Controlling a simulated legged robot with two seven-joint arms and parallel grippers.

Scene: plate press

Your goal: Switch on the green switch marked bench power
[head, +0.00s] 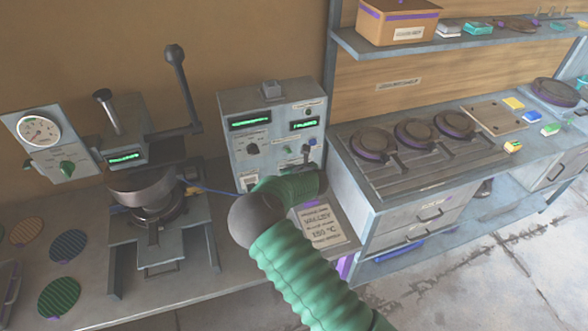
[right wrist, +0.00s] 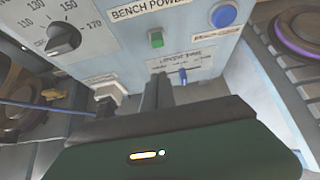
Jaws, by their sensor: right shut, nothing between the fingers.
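The green switch (right wrist: 156,39) sits on the front of the grey control box, just below the printed words "BENCH POWER" in the right wrist view. My left gripper is not in view.
A round blue button (right wrist: 223,15) is right of the switch, and a small blue lever (right wrist: 183,76) is below it. A black dial (right wrist: 64,38) is at left. A press (head: 150,185) stands left of the box, and a burner unit (head: 420,150) stands right.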

